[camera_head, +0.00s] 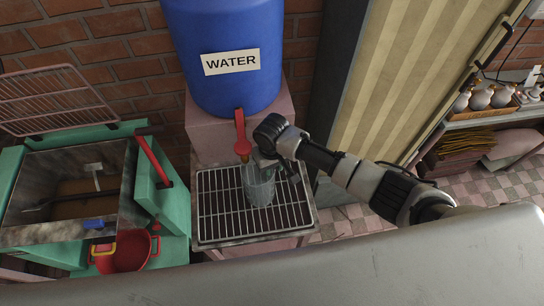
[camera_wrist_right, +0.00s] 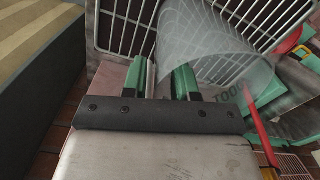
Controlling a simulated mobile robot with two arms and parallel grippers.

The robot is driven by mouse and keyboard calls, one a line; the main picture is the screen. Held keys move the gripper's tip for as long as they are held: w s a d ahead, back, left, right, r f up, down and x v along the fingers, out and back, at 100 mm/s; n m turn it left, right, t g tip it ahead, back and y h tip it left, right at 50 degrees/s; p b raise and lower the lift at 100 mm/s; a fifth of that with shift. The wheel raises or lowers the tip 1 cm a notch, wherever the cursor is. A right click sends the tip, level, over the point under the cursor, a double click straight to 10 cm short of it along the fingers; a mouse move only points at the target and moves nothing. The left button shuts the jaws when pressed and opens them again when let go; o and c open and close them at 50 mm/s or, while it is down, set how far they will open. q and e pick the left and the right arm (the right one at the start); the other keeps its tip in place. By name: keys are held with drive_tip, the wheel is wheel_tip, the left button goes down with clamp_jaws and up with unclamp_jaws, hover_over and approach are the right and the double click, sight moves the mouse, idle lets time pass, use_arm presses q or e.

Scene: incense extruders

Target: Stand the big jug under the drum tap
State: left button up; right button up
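The big jug (camera_head: 259,186) is clear and greyish. It stands upright on the wire drip grate (camera_head: 222,229), beneath the red drum tap (camera_head: 241,133). The tap is on the blue water drum (camera_head: 222,50). My right gripper (camera_head: 268,160) is at the jug's upper side, close to the tap. The jug's handle cannot be made out. My left gripper is not in view.
A green unit with an open metal basin (camera_head: 62,232) stands left of the grate, with a red pan (camera_head: 125,252) low in front. A striped panel (camera_head: 400,75) is at the right. A shelf with several white bottles (camera_head: 482,99) is at far right.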

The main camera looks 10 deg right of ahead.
wheel_tip(320, 180, up, 10)
drive_tip(key=b, duration=0.2)
drive_tip(key=shift+r+b, duration=0.25)
drive_tip(key=shift+b, duration=0.15)
drive_tip(key=shift+r, duration=0.6)
